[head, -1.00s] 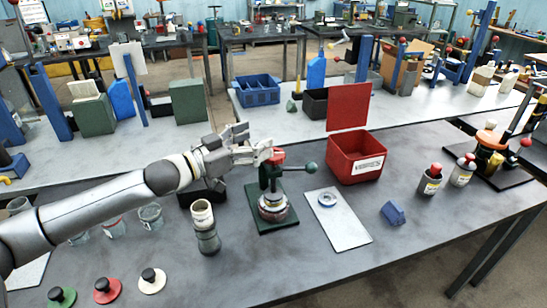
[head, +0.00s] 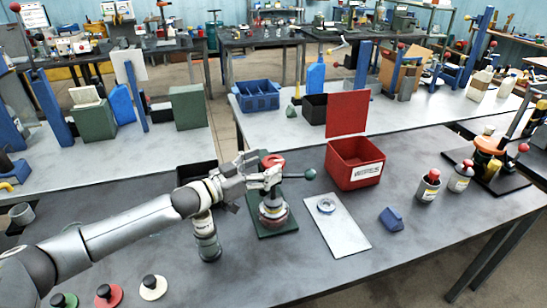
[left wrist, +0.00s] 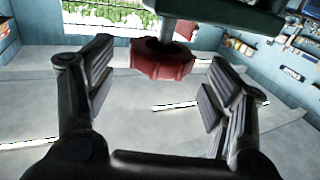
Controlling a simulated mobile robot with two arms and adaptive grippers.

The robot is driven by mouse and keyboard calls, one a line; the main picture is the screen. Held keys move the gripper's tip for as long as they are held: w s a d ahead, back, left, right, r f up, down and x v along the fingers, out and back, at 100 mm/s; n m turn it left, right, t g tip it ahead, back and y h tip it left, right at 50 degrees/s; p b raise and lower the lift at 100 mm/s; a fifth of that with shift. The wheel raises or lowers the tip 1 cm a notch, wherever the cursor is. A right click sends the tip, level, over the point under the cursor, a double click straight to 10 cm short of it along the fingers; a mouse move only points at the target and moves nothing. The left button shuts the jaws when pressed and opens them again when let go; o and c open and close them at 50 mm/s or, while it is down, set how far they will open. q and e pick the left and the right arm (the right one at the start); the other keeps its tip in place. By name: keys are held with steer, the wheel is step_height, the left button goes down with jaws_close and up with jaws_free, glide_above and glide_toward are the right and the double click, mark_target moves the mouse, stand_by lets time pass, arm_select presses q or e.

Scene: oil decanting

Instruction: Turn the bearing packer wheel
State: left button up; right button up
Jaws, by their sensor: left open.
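The bearing packer stands on a green base plate (head: 284,228) on the near table, with a red wheel (head: 271,160) on top and a side lever ending in a green ball (head: 310,174). My left gripper (head: 262,172) reaches in from the left at the packer's top, just under the level of the wheel. In the left wrist view the red wheel (left wrist: 162,62) lies between the two open fingers (left wrist: 160,80), with a gap on each side. The wheel appears untouched. My arm and fingers hide part of the packer's upper frame. The right gripper is not in view.
A grey-green bottle (head: 207,243) stands close below my left wrist. A red bin (head: 357,172) with a raised lid is behind right. A white mat (head: 340,235) with a ring lies right of the packer, near a blue block (head: 392,219).

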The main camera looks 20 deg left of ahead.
mark_target(274, 160)
arm_select(q)
steer(key=shift+p+x, duration=0.35)
steer(key=shift+x, duration=1.4)
steer(key=shift+d, duration=0.1)
steer(key=shift+c, duration=0.2)
steer(key=c, duration=1)
